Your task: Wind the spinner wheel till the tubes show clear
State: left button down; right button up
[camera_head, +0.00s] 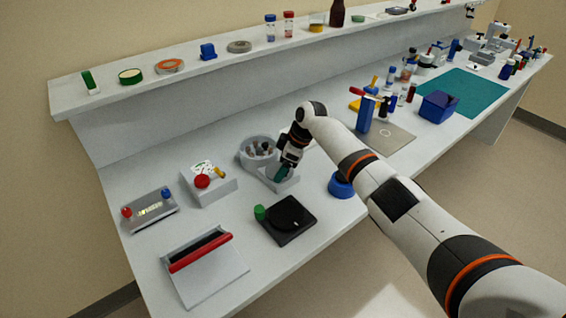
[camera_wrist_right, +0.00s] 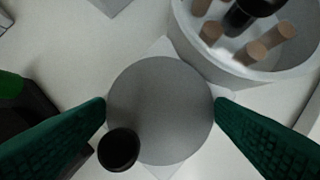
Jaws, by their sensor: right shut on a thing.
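The spinner is a light grey round bowl (camera_head: 245,157) on a base, in the middle of the bench. In the right wrist view its bowl (camera_wrist_right: 181,38) holds several tubes (camera_wrist_right: 255,52) with brownish, dull ends around a black hub (camera_wrist_right: 243,16). The grey spinner wheel (camera_wrist_right: 165,95) lies beside the bowl, with a black knob (camera_wrist_right: 118,150) near its lower left rim. My right gripper (camera_head: 281,176) reaches down over the wheel, and its green fingers (camera_wrist_right: 160,112) are shut on opposite sides of the wheel's rim. My left gripper is not in view.
A black plate with a green knob (camera_head: 284,220) stands in front of the spinner. A grey box with a red knob (camera_head: 213,185) stands to its left, and a blue round thing (camera_head: 341,187) to its right. A shelf with jars (camera_head: 270,27) runs behind.

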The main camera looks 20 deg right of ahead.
jog(key=m+p, duration=0.2)
jog(key=p, duration=0.1)
jog(key=m+t+h+p, duration=0.1)
jog(key=m+p, duration=0.2)
jog(key=m+t+p, duration=0.1)
jog(key=m+p, duration=0.1)
jog(key=p, duration=0.1)
jog(key=shift+s+a+r+h, duration=0.25)
jog(key=shift+a+r+h, duration=0.05)
jog(key=shift+a+h, duration=0.1)
jog(key=shift+m+h+p, duration=0.4)
jog(key=shift+m+p, duration=0.3)
jog(key=shift+m, duration=0.4)
jog(key=m, duration=0.1)
jog(key=m+h+p, duration=0.1)
jog(key=shift+a+f+m+t, duration=0.1)
jog(key=shift+a+m+t, duration=0.1)
jog(key=shift+m+t, duration=0.1)
jog(key=shift+m+h+p, duration=0.3)
jog(key=shift+m, duration=0.6)
jog(key=m, duration=0.2)
jog(key=m+h, duration=0.1)
jog(key=m, duration=0.1)
jog(key=shift+w+a+f+h+b, duration=0.1)
jog(key=shift+a+h+b, duration=0.1)
jog(key=shift+h+b, duration=0.15)
jog(key=shift+m, duration=0.3)
jog(key=o, duration=1)
jog(key=shift+g, duration=0.4)
